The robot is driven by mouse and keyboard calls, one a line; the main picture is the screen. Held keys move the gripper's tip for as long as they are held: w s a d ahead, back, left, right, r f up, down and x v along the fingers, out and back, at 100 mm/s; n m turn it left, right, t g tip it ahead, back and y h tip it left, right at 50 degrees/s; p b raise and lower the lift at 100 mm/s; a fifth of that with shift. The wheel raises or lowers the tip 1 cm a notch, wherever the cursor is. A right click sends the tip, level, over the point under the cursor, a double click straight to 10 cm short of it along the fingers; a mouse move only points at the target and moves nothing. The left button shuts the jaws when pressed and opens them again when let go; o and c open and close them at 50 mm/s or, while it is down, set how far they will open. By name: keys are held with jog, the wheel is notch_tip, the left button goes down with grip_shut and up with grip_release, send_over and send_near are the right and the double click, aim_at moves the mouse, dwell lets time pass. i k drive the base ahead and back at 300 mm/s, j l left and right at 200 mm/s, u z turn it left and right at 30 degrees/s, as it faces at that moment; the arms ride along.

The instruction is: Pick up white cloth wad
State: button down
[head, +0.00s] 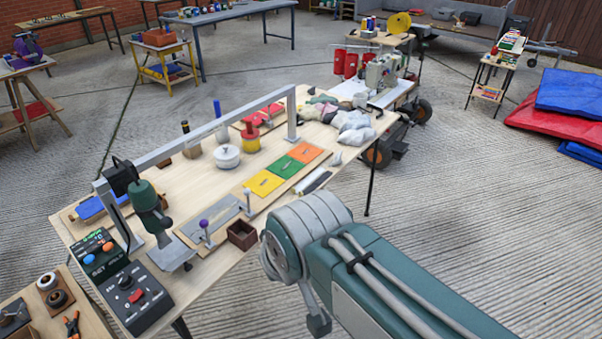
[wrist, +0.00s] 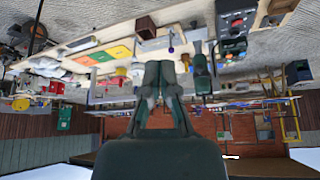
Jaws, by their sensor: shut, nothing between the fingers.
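Whitish cloth wads lie bunched at the far right end of the long wooden workbench (head: 225,180) in the head view. One pale white cloth wad (head: 354,137) is at the near right side of this heap, next to grey and dark green ones. I cannot tell for sure which wad is the named one. The wrist view is upside down. There my gripper (wrist: 158,68) is shut and empty, its fingers close together, with the bench beyond it. It is well apart from the heap.
A metal frame (head: 200,135) spans the bench lengthwise. Yellow, green and orange panels (head: 286,167), a brown box (head: 241,235) and a control box (head: 133,298) stand along its near side. A sewing machine (head: 381,73) stands behind the cloths.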

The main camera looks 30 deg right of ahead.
aim_at(337, 160)
jog(key=i+l+z, duration=0.15)
jog(key=i+l, duration=0.4)
jog(key=l, duration=0.3)
jog(key=i+l+z, duration=0.2)
jog(key=i+l, duration=0.35)
jog(key=l, duration=0.3)
jog(key=i+l+z, duration=0.15)
jog(key=i+l, duration=0.5)
